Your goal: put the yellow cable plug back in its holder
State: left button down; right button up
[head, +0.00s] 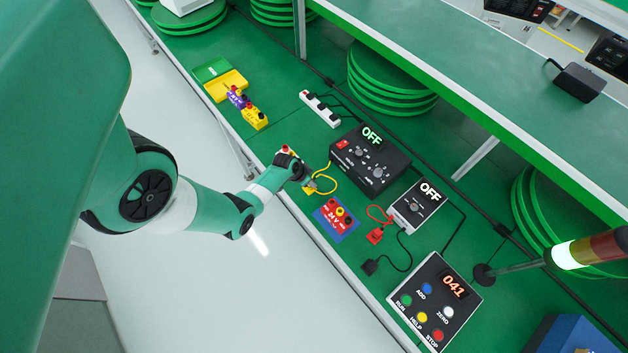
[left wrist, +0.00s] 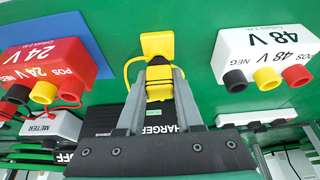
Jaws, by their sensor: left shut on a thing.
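My left gripper (head: 309,183) reaches over the near edge of the green bench. In the left wrist view the gripper (left wrist: 159,76) is shut on the yellow cable plug (left wrist: 160,86), which shows between the fingers with dark parts around it. A yellow block (left wrist: 157,44), perhaps the holder, lies just beyond the fingertips, in line with the plug. I cannot tell whether plug and block touch. The yellow cable (head: 334,184) loops on the bench beside the gripper and runs toward the black charger box (head: 369,158). My right gripper is not in view.
A red 24 V box (head: 343,230) on a blue mat stands to one side of the gripper. A white 48 V box (left wrist: 265,55) stands on the other. A white meter (head: 418,206), red plug (head: 375,236) and button panel (head: 437,300) sit farther along the bench.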

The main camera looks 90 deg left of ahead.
pick_arm(q)
jog(key=shift+f+b, duration=0.4)
jog(key=shift+f, duration=0.05)
dwell(0.6)
jog(key=shift+c, duration=2.4)
grip_release()
jog(key=shift+r+p, duration=3.7)
jog(key=shift+r, duration=0.1)
